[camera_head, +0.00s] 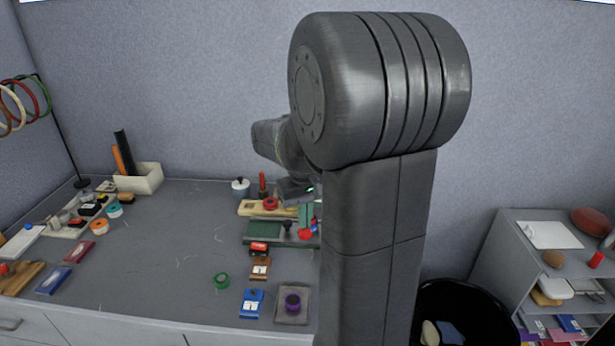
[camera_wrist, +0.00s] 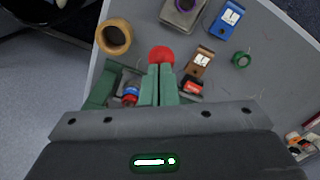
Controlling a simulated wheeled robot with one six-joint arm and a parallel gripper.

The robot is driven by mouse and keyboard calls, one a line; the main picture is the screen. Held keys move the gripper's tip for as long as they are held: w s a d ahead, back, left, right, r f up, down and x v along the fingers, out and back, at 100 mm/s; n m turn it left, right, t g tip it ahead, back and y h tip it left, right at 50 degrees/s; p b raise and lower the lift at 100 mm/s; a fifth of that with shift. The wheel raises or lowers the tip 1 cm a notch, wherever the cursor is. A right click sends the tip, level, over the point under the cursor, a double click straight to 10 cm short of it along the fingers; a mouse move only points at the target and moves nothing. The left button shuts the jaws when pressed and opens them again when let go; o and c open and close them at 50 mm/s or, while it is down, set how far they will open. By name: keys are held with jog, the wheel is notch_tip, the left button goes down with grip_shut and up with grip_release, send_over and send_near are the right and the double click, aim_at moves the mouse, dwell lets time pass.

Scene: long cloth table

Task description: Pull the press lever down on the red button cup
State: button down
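My gripper (camera_wrist: 160,68) shows two teal fingers side by side with only a thin gap, so it looks shut. A round red knob (camera_wrist: 161,54) is at the fingertips, partly covered by them; I cannot tell whether they touch it. In the head view the fingers (camera_head: 306,220) point down at the red knob (camera_head: 305,234) over the green press base (camera_head: 262,232). The green base also shows left of the fingers in the wrist view (camera_wrist: 103,88). A small red and blue cup (camera_wrist: 131,94) is beside the fingers there. The lever's shaft is hidden.
My arm hides the table's right side.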

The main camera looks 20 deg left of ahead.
jog(key=shift+w+a+r+p, duration=0.1)
jog(key=shift+w+r+p, duration=0.05)
jog(key=shift+r+p, duration=0.85)
jog(key=shift+w+r+p, duration=0.1)
jog(key=shift+r+p, duration=0.65)
jog(key=shift+r, duration=0.45)
notch_tip(320, 180, up, 10)
jog(key=w+p, duration=0.1)
jog(key=p, duration=0.7)
jog(key=shift+a+p, duration=0.15)
jog(key=shift+p, duration=0.2)
jog(key=shift+w+f, duration=0.1)
